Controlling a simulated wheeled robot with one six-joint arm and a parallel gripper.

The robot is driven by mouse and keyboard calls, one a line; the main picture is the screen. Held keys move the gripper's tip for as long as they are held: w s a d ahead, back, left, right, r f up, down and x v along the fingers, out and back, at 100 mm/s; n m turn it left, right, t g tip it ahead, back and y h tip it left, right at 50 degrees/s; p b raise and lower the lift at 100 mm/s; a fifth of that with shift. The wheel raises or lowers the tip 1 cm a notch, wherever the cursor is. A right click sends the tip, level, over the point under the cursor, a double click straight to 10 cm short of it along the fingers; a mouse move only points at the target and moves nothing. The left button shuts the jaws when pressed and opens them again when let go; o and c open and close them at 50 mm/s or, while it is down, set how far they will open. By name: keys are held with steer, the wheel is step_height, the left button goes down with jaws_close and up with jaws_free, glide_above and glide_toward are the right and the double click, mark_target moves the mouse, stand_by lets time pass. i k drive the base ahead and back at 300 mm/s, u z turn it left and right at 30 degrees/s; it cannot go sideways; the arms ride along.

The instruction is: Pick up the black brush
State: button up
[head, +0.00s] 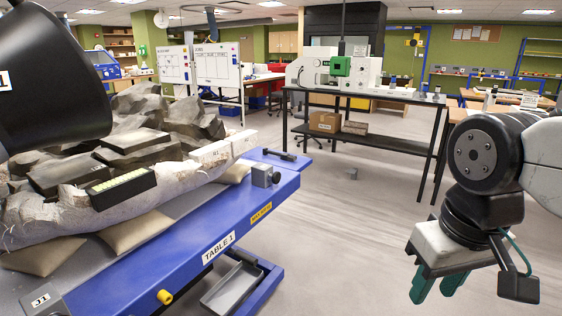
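I cannot make out the black brush for certain. A dark block with a pale yellow-green, possibly bristled face (122,188) lies on the side of the plaster-jacketed fossil (60,220) at left; I cannot tell whether it is a brush. Two dark flat slabs (133,140) lie near it on the fossil. My gripper (436,286) hangs at the lower right over the floor, far from the fossil. Its green fingers point down and stand apart, with nothing seen between them.
The blue-edged table labelled TABLE 1 (232,243) carries the fossil on tan cushions (135,232). A large black hood-like shape (50,75) blocks the upper left. A black bench (375,98) with machines stands behind. Open floor (340,235) lies between table and gripper.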

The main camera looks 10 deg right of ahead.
mark_target(286, 157)
steer(key=z, duration=0.6)
steer(key=i, duration=1)
steer(key=z, duration=0.5)
steer(key=i, duration=1.35)
steer(key=u, duration=0.85)
steer(key=i, duration=0.8)
steer(key=u, duration=1.2)
steer(key=i, duration=0.4)
steer(key=u, duration=0.3)
